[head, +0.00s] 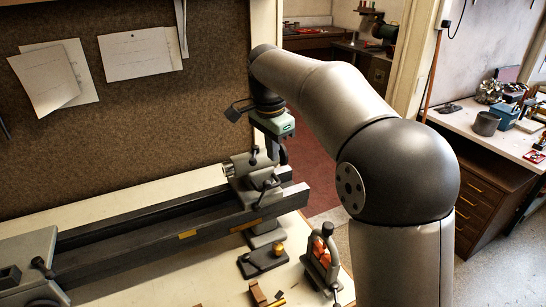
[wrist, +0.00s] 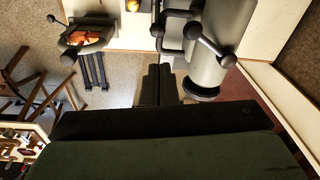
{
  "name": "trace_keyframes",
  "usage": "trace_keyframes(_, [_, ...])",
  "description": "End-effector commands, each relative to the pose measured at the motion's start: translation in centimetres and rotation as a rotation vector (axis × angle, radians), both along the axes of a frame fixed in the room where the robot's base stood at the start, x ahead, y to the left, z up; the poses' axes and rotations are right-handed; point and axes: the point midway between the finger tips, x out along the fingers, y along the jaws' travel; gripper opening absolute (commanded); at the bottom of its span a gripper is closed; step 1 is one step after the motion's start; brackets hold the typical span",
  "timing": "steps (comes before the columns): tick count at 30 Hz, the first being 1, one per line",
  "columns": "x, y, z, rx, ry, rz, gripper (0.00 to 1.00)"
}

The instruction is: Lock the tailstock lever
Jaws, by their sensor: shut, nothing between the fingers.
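The grey tailstock (head: 246,184) sits at the right end of the dark lathe bed (head: 170,231). It carries dark ball-ended levers, one rising at its top (head: 254,156) and one on its near side (head: 268,187); I cannot tell which is the locking lever. In the wrist view the tailstock's grey barrel (wrist: 208,66) shows upper right, with a ball-ended bar (wrist: 211,42) across it and another short lever (wrist: 177,13) to its left. My gripper (head: 278,160) is shut and empty, pointing down just behind and right of the tailstock top. Its fingers (wrist: 160,68) appear together, left of the barrel; contact is unclear.
A stand with orange pieces (head: 322,250) and a dark block with a brass knob (head: 264,262) are on the cream bench (head: 150,285) before the bed. Pinned papers (head: 140,54) hang on the brown board behind. Open red floor (head: 318,150) lies beyond the bench's right end.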

Motion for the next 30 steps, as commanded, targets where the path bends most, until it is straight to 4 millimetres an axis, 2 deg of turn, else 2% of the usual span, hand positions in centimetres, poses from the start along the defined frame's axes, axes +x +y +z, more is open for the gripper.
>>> trace_keyframes(6, [0.3, -0.2, -4.1, -0.002, 0.006, -0.001, 0.0])
trace_keyframes(13, [0.7, -0.4, -7.3, -0.001, 0.003, 0.0, 0.0])
trace_keyframes(18, [0.8, -0.4, -8.2, 0.0, 0.001, 0.0, 0.0])
trace_keyframes(30, [0.8, -0.6, -8.2, -0.004, -0.002, -0.002, 0.0])
